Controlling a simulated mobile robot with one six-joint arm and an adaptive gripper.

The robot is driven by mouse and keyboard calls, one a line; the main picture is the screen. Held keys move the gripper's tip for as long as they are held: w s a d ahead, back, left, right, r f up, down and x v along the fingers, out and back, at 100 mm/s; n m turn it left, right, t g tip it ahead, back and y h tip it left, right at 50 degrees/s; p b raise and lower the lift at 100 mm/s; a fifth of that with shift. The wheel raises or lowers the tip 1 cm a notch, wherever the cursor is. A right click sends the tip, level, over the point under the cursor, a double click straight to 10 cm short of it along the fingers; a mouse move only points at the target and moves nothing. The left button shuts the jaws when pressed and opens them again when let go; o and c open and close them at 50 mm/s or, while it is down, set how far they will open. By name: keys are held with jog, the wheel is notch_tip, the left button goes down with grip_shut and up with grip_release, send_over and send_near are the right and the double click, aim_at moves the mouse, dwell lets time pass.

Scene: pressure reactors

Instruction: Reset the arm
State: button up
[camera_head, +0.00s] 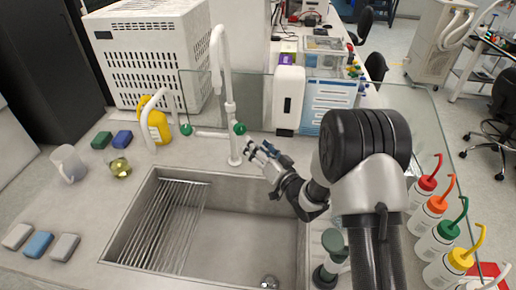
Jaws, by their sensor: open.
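My gripper (262,154) is at the end of my arm, over the back edge of the sink near the base of the tap. Its fingers point up and left, and it is open with nothing seen between them. My arm reaches in from the lower right and bends over the right side of the sink.
A sink (250,235) with a drying rack (165,225) fills the middle of the counter. A tall white tap (230,100) stands close behind my gripper. Several wash bottles (435,210) line the right. A mug (68,163) and sponges (38,244) are left.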

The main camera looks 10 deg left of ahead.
jog(key=w+d+r+h, duration=0.1)
jog(key=d+r+h, duration=0.4)
jog(key=d+r, duration=0.35)
jog(key=s+d+r+m+g+h, duration=0.1)
jog(key=s+d+r+h, duration=0.45)
jog(key=d, duration=0.45)
jog(key=s+d+g+h, duration=0.1)
jog(key=s+d+g, duration=0.2)
jog(key=s, duration=1.3)
jog(key=s+d+m+g, duration=0.1)
jog(key=s+d+g, duration=0.3)
jog(key=s, duration=1.3)
jog(key=shift+d+f+h, duration=0.3)
jog(key=shift+h, duration=0.05)
jog(key=shift+s, duration=0.1)
